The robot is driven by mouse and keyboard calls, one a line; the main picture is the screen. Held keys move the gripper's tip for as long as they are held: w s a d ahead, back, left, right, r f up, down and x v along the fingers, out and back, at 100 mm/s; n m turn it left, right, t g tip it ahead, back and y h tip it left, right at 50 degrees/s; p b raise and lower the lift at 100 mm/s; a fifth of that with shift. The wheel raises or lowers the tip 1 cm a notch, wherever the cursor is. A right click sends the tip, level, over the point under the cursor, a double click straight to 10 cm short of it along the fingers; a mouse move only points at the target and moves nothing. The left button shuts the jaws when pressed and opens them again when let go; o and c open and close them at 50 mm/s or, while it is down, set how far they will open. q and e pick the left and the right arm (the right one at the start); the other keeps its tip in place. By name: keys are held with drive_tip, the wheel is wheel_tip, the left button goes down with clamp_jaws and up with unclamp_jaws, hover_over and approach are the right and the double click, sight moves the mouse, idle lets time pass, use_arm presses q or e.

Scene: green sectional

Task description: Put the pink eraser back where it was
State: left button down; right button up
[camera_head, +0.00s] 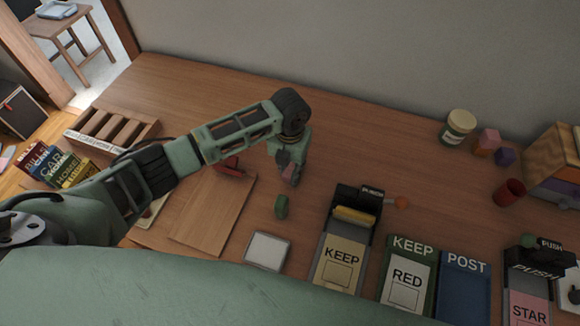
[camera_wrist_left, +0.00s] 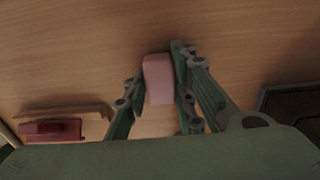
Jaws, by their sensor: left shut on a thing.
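My left gripper (camera_head: 291,174) is above the wooden table, between the cutting-board-like panel and the dark KEEP device. In the left wrist view my left gripper (camera_wrist_left: 155,90) is shut on the pink eraser (camera_wrist_left: 158,80), with a finger on each side. My right gripper is not in view.
A red object (camera_head: 232,167) sits at the back of a wooden board (camera_head: 212,205). A compartmented wooden tray (camera_head: 115,130) is at left. The KEEP device (camera_head: 345,235) is at right.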

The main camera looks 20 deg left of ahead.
sight(290, 169)
use_arm(q)
drive_tip(key=shift+f, duration=0.1)
drive_tip(key=c, duration=1.5)
unclamp_jaws()
drive_tip(key=shift+o, duration=0.2)
wheel_tip(290, 169, up, 12)
drive_tip(key=shift+b, duration=0.45)
